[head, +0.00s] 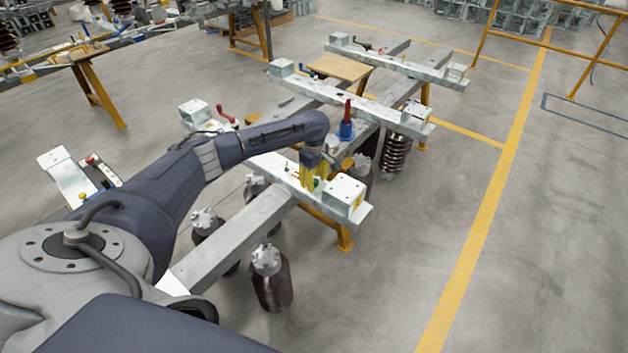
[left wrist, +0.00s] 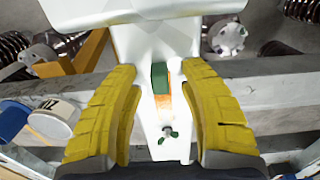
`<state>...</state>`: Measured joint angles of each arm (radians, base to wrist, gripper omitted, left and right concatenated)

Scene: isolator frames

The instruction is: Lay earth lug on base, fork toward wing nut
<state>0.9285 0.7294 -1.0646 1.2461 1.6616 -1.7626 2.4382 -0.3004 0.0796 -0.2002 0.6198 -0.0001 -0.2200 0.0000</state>
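My left gripper (head: 313,172) is over the near white metal crossbeam in the head view. In the left wrist view its two yellow fingers (left wrist: 158,72) are spread wide apart. Between them, with a gap on both sides, is the earth lug (left wrist: 161,80), with a green part and an orange part. Below it in the picture, a green wing nut (left wrist: 168,135) sits on a stud on the white base (left wrist: 146,120). The orange end points toward the wing nut, apart from it. I cannot tell whether the lug rests on the base. My right gripper is not in view.
A white box (head: 345,194) sits at the beam's right end. Dark insulators (head: 271,285) stand below the frame. A blue item with a red handle (head: 347,122) is on the frame behind. Open floor lies to the right.

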